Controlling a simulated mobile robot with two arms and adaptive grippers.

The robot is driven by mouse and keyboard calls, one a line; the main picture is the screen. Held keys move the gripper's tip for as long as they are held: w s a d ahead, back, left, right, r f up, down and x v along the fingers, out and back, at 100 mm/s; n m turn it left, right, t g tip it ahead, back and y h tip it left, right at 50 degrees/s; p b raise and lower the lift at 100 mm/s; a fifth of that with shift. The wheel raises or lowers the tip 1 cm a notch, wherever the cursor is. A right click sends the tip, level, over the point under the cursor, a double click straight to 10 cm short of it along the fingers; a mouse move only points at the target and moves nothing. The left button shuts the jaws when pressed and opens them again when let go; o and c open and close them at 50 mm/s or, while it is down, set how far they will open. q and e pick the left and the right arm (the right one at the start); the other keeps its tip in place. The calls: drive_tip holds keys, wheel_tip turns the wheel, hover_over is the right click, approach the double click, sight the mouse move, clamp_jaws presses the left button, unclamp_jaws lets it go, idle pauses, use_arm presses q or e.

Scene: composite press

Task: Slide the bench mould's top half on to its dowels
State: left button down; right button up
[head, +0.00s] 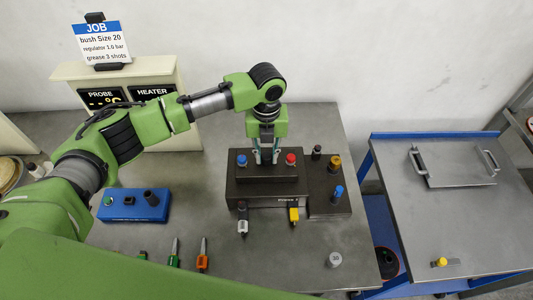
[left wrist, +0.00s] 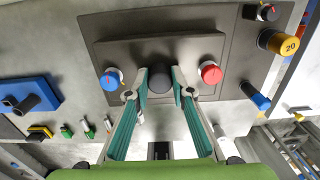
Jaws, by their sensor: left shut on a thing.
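A dark block (head: 240,192) stands on the grey bench. A blue knob (head: 241,160) and a red knob (head: 291,160) sit on its top. My left gripper (head: 267,160) points down between these knobs. In the left wrist view, my left gripper (left wrist: 160,92) is shut on a dark round knob (left wrist: 160,82) midway between the blue knob (left wrist: 111,78) and the red knob (left wrist: 211,73). Which part of the block is the mould's top half is not clear. No dowels can be made out. My right gripper is not in view.
A dark plate (head: 334,211) with several coloured knobs adjoins the block on the right. A blue tray block (head: 133,214) is to the left. Hand tools (head: 174,255) lie in front. A handled metal tray (head: 455,168) rests on the side table at right.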

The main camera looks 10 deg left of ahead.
sight(267, 155)
use_arm(q)
drive_tip(key=c, duration=1.7)
unclamp_jaws()
wheel_tip(267, 155, up, 12)
drive_tip(key=shift+f, duration=0.1)
